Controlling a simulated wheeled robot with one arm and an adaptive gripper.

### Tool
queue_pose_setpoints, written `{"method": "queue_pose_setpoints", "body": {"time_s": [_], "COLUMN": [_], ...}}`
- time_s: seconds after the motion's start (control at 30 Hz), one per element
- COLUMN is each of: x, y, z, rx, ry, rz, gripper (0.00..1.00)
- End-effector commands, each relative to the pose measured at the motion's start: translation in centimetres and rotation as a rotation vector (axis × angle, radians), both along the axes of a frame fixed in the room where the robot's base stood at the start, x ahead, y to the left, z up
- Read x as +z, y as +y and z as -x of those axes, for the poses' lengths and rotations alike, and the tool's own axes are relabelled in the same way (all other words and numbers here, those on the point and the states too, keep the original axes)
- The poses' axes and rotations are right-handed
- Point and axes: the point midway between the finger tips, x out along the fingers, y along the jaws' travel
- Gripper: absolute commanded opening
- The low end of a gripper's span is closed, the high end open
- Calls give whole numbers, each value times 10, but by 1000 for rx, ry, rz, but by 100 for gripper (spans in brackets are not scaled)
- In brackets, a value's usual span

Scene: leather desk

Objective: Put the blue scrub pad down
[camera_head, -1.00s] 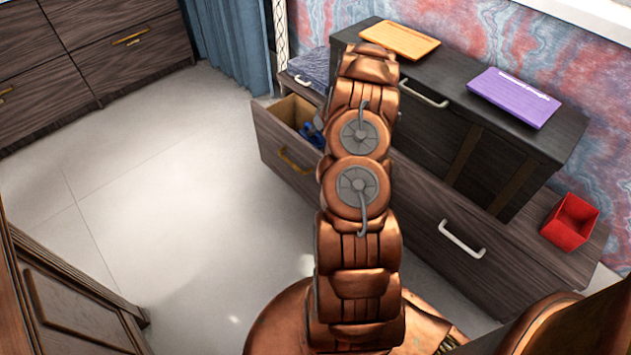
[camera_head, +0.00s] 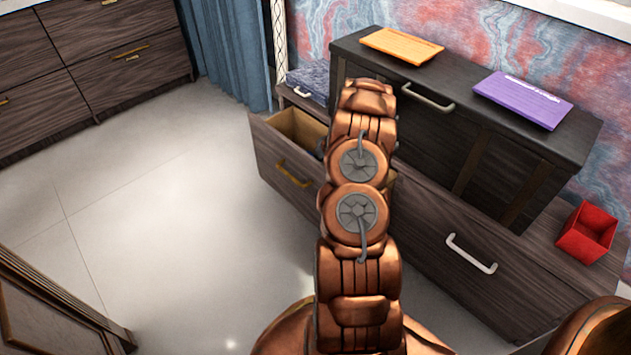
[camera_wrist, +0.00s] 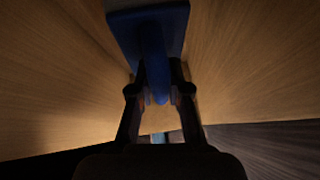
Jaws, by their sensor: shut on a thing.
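The blue scrub pad (camera_wrist: 122,28) shows in the wrist view, with a flat block and a handle-like part pointing towards the camera. My gripper (camera_wrist: 158,95) is shut on that handle-like part. Light wooden surfaces surround the pad, matching the inside of the open drawer (camera_head: 301,127) in the head view. In the head view my arm hides the gripper and the pad. I cannot tell whether the pad touches the drawer bottom.
The drawer front (camera_head: 283,160) with its brass handle stands pulled out. A dark cabinet (camera_head: 440,125) carries an orange board (camera_head: 402,45) and a purple board (camera_head: 522,99). A red box (camera_head: 587,233) stands at right. Floor (camera_head: 150,220) on the left is clear.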

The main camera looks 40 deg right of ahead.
Motion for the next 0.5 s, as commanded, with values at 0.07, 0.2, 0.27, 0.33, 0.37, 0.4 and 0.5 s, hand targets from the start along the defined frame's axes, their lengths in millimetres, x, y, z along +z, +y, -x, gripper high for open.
{"method": "queue_pose_setpoints", "body": {"time_s": [0.07, 0.2, 0.27, 0.33, 0.37, 0.4, 0.5], "x": [-17, -27, -29, -32, -35, -40, -56], "y": [0, 0, 0, 0, 0, 0, 0], "z": [1, 0, 0, 0, 0, 0, 1], "rx": [-1, 0, 0, -1, -1, 0, -2], "ry": [3, 1, 0, 0, 0, 0, 1], "rz": [-2, 0, 0, -1, -1, 0, -3], "gripper": [0, 0, 0, 0, 0, 0, 0]}}
